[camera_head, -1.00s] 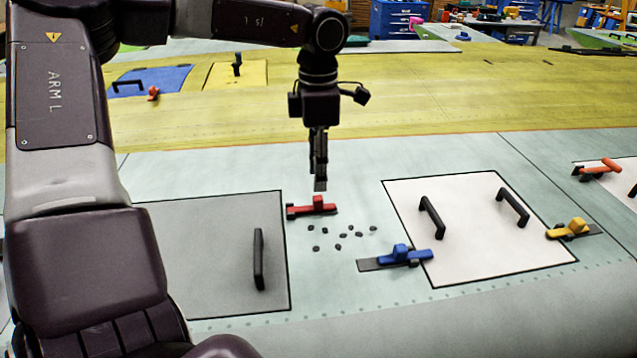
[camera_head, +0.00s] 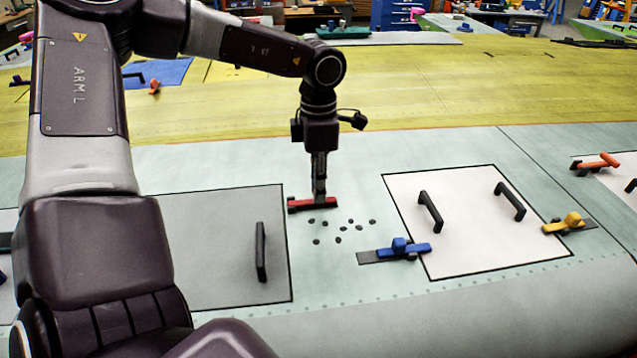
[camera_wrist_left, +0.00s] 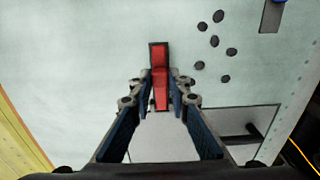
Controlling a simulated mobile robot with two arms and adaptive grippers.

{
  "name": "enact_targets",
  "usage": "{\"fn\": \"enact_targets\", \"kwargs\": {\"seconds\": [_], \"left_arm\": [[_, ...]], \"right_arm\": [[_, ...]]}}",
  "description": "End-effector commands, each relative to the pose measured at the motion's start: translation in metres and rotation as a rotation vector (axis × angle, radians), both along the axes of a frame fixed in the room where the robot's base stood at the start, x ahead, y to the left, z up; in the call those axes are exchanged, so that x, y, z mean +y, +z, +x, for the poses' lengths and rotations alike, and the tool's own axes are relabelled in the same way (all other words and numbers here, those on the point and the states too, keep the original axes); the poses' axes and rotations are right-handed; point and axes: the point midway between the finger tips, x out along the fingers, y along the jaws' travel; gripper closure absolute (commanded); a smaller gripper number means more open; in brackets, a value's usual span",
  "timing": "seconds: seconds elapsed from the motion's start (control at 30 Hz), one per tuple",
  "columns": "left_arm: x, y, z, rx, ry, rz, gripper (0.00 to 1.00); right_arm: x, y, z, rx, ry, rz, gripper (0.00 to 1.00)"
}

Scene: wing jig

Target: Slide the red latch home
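The red latch (camera_head: 312,204) lies on the pale green wing skin, at the right edge of the grey panel (camera_head: 215,240). In the left wrist view the red latch (camera_wrist_left: 160,62) sits on a dark base, with one end near the panel's edge. My left gripper (camera_head: 319,197) points down right at the latch and hides its raised knob in the head view. In the left wrist view the fingers of my left gripper (camera_wrist_left: 161,90) are apart, one on each side of the latch, with gaps visible. Contact cannot be told. My right gripper is in neither view.
Several small dark pieces (camera_head: 341,229) lie loose just in front of the latch. A blue latch (camera_head: 403,248) and a white panel (camera_head: 465,240) with two black handles are to the right. A black handle (camera_head: 261,252) stands on the grey panel. Yellow and orange latches lie farther right.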

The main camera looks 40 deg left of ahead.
Motion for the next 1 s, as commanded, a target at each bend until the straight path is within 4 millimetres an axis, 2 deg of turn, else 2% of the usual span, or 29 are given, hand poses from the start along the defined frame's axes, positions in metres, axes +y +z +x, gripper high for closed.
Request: {"fn": "enact_targets", "kwargs": {"seconds": [0.37, 0.7, 1.0], "left_arm": [[0.002, 0.0, -0.001, -0.001, 0.001, 0.0, 1.0], [0.024, 0.001, -0.028, -0.004, 0.001, 0.002, 1.0], [0.027, 0.001, -0.031, 0.002, 0.0, 0.005, 1.0]], "right_arm": [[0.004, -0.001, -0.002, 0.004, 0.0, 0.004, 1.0], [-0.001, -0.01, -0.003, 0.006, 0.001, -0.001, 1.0], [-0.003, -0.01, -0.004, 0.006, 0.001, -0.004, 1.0]]}}
